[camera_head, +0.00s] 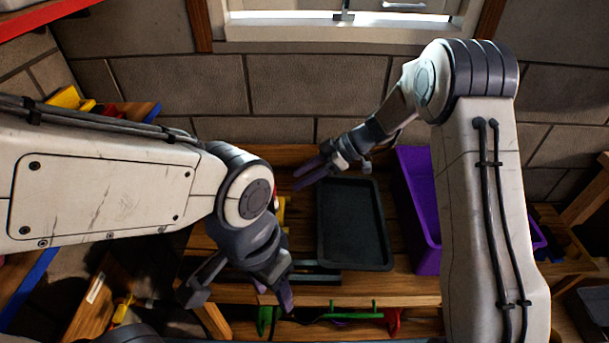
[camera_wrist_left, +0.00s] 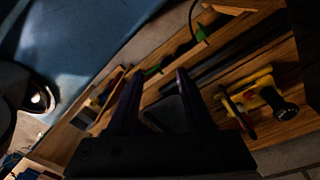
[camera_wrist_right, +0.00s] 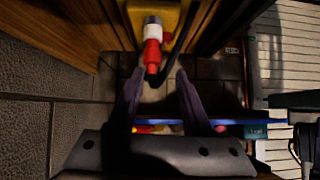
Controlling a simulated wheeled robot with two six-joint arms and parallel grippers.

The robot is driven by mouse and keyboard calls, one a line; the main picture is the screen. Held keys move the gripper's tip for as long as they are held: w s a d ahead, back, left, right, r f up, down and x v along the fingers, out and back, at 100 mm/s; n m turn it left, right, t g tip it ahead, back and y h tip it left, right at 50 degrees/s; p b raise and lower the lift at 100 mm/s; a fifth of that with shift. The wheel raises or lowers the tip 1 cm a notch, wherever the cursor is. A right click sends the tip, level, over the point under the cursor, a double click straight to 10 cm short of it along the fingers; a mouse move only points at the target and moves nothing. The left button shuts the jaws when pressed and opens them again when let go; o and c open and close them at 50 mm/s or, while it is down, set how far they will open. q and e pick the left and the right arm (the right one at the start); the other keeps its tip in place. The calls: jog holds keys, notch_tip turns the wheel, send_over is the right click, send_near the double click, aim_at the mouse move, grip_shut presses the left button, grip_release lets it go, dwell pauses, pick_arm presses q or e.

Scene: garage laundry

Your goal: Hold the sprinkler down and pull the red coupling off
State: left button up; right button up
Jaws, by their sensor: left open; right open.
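The sprinkler shows in the right wrist view as a yellow body (camera_wrist_right: 172,14) with a white band and a red coupling (camera_wrist_right: 152,58) at its near end. In the head view a small yellow part (camera_head: 282,212) shows behind my left arm; the rest is hidden. The left wrist view shows a yellow part (camera_wrist_left: 262,92) with a black knob, right of the fingers. My right gripper (camera_head: 308,174) is open, and the coupling appears between and beyond its fingertips (camera_wrist_right: 158,78); I see no contact. My left gripper (camera_head: 240,296) is open and empty near the bench's front edge.
A black tray (camera_head: 355,225) lies on the wooden bench, right of the sprinkler. A purple bin (camera_head: 415,215) stands right of the tray. Green-handled items (camera_head: 350,312) sit below the front edge. A block wall and window close off the back.

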pick_arm(q)
jog(key=o, duration=0.5)
jog(key=shift+w+d, duration=0.1)
jog(key=shift+o, duration=0.6)
jog(key=w+d+f+n+t+h, duration=0.2)
jog(key=w+d+f+n, duration=0.2)
jog(key=w+d, duration=0.3)
jog(key=shift+w+d+f+t, duration=0.3)
jog(key=shift+w+f, duration=0.35)
jog(key=shift+w, duration=0.35)
jog(key=w+a+f+n+t+y, duration=0.2)
jog(key=w+a+f+n+t, duration=0.25)
jog(key=w, duration=0.35)
jog(key=w+a+f+n+t+y, duration=0.2)
jog(key=w+a+f+n+t, duration=0.1)
jog(key=w+f, duration=0.3)
jog(key=w+a+r+n+t+y, duration=0.1)
jog(key=a+r+t+y, duration=0.3)
jog(key=a+t+y, duration=0.45)
jog(key=w+a, duration=0.2)
jog(key=w, duration=0.1)
jog(key=w+a+g+h, duration=0.1)
jog(key=w+a, duration=0.1)
jog(key=w, duration=0.1)
jog(key=w+a+g, duration=0.1)
jog(key=w+a, duration=0.1)
jog(key=w, duration=0.1)
jog(key=shift+w+f+h, duration=0.15)
jog(key=shift+f+h, duration=0.1)
jog(key=shift+h, duration=0.1)
